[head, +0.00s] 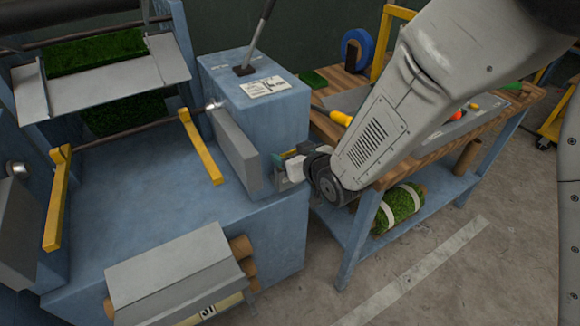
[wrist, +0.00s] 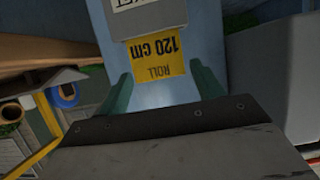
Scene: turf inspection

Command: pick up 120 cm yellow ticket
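The yellow ticket (wrist: 159,54) shows in the wrist view, printed "ROLL 120 cm" and upside down in the picture. It sticks out below a pale grey holder (wrist: 145,20) with a partly cut-off white label, against a blue surface. My gripper (wrist: 161,71) is open, with one green finger on each side of the ticket and visible gaps between. Whether the ticket reaches in between the fingers in depth I cannot tell. In the head view my gripper (head: 281,166) is at the right side of the blue lever box (head: 230,95); the ticket is not clearly visible there.
A wooden-topped bench (head: 440,145) with tools stands right of the blue machine. A strapped turf roll (head: 400,207) lies on its lower shelf. A blue ring (head: 357,48) is behind. Yellow bars (head: 200,148) stand on the machine bed. The floor in front is clear.

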